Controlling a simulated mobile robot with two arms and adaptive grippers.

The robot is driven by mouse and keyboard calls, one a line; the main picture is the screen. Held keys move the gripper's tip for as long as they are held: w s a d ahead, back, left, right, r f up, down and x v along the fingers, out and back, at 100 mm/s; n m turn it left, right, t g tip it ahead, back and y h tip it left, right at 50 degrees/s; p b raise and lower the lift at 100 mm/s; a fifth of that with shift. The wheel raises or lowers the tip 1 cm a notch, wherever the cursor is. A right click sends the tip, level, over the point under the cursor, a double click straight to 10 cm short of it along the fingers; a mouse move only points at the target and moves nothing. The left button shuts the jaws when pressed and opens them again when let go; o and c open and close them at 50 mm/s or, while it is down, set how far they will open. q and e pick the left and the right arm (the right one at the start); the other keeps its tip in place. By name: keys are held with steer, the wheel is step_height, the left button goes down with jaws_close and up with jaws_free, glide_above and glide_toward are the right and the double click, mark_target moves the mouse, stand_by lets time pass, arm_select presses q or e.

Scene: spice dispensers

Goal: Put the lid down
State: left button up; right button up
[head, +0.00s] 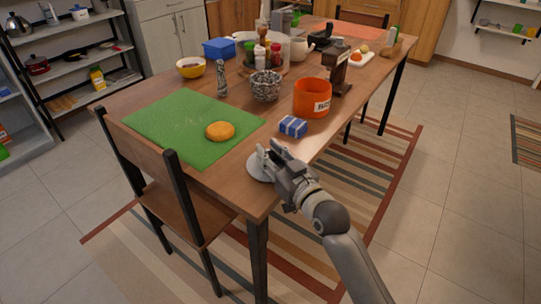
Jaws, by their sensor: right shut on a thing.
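My right gripper (267,154) is over the near right corner of the wooden table. It is shut on a round grey lid (256,170), which is at table height or just above it. I cannot tell whether the lid touches the tabletop. The gripper hides part of the lid. An orange canister (313,98) with a white label stands farther back on the table, apart from the gripper, and its top looks open. My left gripper is not in view.
A blue-and-white box (293,126) lies just beyond the gripper. A green mat (185,122) with a round orange-yellow item (220,131) is to the left. A patterned bowl (265,86) and a pepper mill (222,78) stand behind. A chair (165,180) is at the near side.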

steer(key=shift+f, duration=0.1)
steer(key=o, duration=1)
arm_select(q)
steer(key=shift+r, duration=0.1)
arm_select(e)
steer(key=shift+r, duration=0.2)
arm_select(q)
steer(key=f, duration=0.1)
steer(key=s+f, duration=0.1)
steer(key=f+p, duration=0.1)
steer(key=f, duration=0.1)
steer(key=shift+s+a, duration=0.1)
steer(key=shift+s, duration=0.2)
arm_select(e)
steer(key=v, duration=1.2)
steer(key=shift+f, duration=0.1)
